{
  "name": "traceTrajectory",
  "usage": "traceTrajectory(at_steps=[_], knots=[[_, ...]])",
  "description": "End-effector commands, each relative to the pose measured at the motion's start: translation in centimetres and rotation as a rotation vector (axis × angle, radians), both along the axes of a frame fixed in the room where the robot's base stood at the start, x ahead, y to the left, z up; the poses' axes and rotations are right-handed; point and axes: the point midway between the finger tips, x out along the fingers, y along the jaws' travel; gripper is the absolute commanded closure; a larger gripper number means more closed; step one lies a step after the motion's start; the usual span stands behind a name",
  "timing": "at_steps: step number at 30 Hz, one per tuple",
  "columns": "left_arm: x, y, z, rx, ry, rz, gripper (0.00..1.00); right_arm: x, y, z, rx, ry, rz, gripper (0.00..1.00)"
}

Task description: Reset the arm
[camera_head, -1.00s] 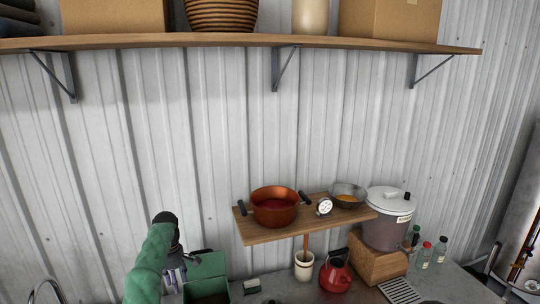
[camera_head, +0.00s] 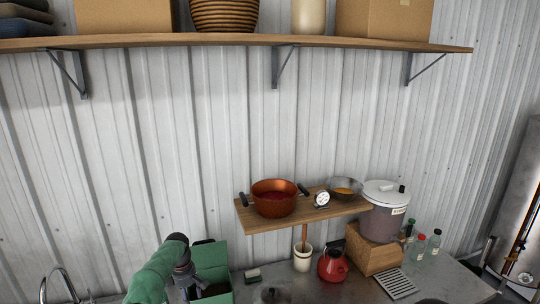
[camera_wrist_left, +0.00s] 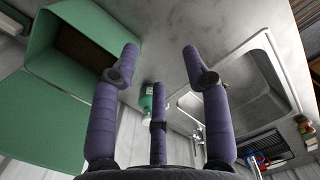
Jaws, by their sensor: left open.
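My left arm (camera_head: 155,277) is green with a black wrist and comes up from the bottom left of the head view, in front of a green box (camera_head: 212,256). My left gripper (camera_wrist_left: 160,60) has purple fingers, spread apart in the left wrist view, with nothing between them. The green box (camera_wrist_left: 70,45) lies to the left of the fingers in that view, with a metal sink (camera_wrist_left: 240,85) to the right. My right gripper is not in view.
A small wooden shelf (camera_head: 290,219) holds a red-orange pot (camera_head: 274,200), a dial and a pan. A red kettle (camera_head: 332,265), a lidded bucket (camera_head: 383,215) and bottles (camera_head: 433,243) stand at the right. A faucet (camera_head: 62,275) is at the lower left.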

Motion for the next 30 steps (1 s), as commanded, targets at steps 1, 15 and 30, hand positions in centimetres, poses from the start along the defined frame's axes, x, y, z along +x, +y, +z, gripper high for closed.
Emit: traceTrajectory(at_steps=[1,15,30], knots=[[-0.4,-0.7,-1.4,-0.012,0.001,-0.043,0.53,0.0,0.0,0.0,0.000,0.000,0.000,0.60],[-10.1,-10.0,-15.7,-0.177,-0.123,-0.597,0.53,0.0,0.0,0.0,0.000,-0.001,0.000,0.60],[-30.3,-17.6,-21.3,-0.255,-0.286,-1.066,0.53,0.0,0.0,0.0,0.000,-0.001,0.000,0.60]])
